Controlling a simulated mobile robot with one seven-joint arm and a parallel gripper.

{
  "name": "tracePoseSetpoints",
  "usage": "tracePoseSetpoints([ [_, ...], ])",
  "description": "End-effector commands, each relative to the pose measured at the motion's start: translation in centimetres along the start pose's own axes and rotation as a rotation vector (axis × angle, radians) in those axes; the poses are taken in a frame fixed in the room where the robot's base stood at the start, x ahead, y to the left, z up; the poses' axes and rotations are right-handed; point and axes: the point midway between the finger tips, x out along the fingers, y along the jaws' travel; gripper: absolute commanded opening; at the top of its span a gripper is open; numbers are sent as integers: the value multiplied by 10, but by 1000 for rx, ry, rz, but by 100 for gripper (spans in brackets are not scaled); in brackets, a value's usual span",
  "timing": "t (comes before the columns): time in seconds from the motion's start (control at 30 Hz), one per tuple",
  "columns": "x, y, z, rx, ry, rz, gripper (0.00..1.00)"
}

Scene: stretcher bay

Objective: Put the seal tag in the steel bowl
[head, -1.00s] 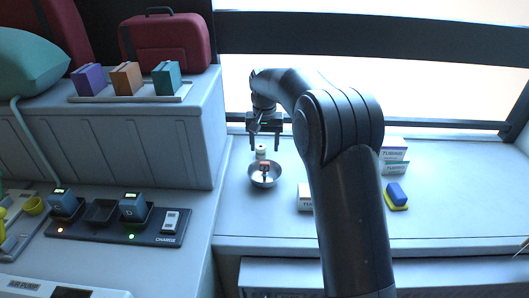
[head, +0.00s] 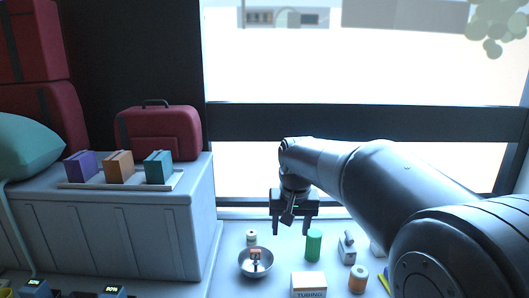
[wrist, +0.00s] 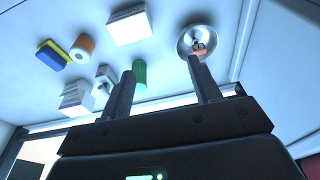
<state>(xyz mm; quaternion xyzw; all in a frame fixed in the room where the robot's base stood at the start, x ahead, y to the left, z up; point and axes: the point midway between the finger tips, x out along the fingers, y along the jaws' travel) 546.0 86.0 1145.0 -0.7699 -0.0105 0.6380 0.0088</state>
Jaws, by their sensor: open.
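The steel bowl (head: 243,270) stands on the white counter, left of my gripper in the head view. A small red-orange piece with a dark part, which looks like the seal tag (head: 256,253), is inside the bowl. In the wrist view the bowl (wrist: 185,48) is at top right with the red-orange piece (wrist: 199,47) in it. My gripper (head: 291,231) is open and empty, above the counter and to the right of the bowl. In the wrist view its two fingers (wrist: 160,68) are apart with nothing between them.
A small white bottle (head: 251,238) stands behind the bowl. A green cylinder (head: 313,246), a white tubing box (head: 309,281), an orange-sided roll (head: 358,280) and a small grey-white item (head: 347,249) are to the right. A window bar runs behind the counter.

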Motion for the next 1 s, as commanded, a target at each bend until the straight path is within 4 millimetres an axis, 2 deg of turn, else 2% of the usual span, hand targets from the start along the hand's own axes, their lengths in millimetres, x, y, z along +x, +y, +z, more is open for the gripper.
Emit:
tracePoseSetpoints([
  [0.03,-11,8,15,3,21,-1,57],
  [0.2,-32,30,63,3,80,-1,57],
  [0.4,-46,52,122,2,148,2,57],
  [0.7,-41,76,210,0,249,15,57],
  [0.83,-34,82,236,-3,281,22,57],
  [1.0,-27,85,253,-3,303,27,57],
])
